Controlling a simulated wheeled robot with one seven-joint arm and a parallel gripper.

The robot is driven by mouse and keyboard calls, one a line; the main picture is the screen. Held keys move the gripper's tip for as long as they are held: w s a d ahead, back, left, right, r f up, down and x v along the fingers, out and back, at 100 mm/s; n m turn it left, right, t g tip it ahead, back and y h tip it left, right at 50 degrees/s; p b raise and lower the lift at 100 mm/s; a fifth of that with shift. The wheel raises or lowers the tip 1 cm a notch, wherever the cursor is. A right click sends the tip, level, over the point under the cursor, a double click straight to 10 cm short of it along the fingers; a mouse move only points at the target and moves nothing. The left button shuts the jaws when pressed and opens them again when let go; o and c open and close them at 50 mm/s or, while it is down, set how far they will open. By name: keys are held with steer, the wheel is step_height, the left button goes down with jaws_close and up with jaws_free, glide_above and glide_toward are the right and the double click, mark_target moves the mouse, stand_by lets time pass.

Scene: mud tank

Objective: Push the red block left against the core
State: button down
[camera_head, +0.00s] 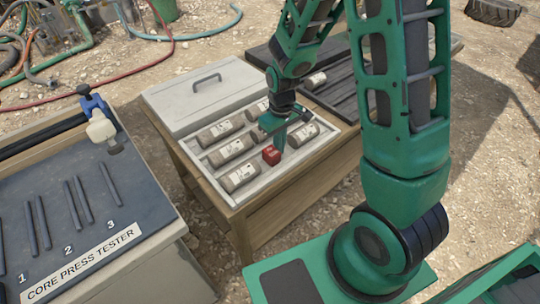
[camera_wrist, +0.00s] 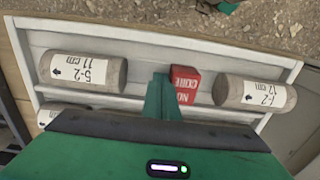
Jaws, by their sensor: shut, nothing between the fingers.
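The red block (camera_head: 271,155), marked "NO CORE", lies in the front row of the white core tray (camera_head: 216,187). It also shows in the wrist view (camera_wrist: 186,80). The core marked "1-2 12 cm" (camera_wrist: 255,93) lies to its right there, with a small gap; in the head view this core (camera_head: 240,177) is on the block's left. The core marked "5-2 11 cm" (camera_wrist: 84,70) lies on the other side, farther off. My gripper (camera_head: 281,138) is shut and empty, low in the tray, right beside the block on its head-view right. The fingers (camera_wrist: 160,95) look close to touching it.
Several more cores lie in the rows behind. The tray's grey lid (camera_head: 205,95) with a handle is at the back left. A dark slatted rack (camera_head: 345,85) stands behind my arm. The core press tester (camera_head: 70,200) stands at left, across a gap.

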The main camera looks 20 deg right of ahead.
mark_target(269, 152)
steer(key=shift+s+a, duration=0.25)
steer(key=shift+a, duration=0.4)
steer(key=shift+s+a, duration=0.2)
steer(key=shift+a, duration=0.5)
steer(key=shift+s+a, duration=0.25)
steer(key=shift+a, duration=0.4)
steer(key=shift+w+d+r, duration=0.25)
steer(key=shift+d+r, duration=0.3)
steer(key=shift+d, duration=0.15)
steer(key=shift+w+d+r, duration=0.25)
steer(key=shift+d+r, duration=0.25)
steer(key=shift+d, duration=0.2)
step_height(269, 152, up, 8)
steer(key=s+d+r+m, duration=0.5)
steer(key=s+d+r, duration=0.2)
steer(key=s+d, duration=0.35)
steer(key=s+d+r+m, duration=0.1)
steer(key=s+d+m, duration=0.1)
steer(key=s, duration=0.5)
steer(key=s+d+r+m, duration=0.2)
steer(key=s+d+m, duration=0.1)
steer(key=s, duration=0.3)
steer(key=shift+s+r, duration=0.2)
steer(key=shift+s, duration=0.15)
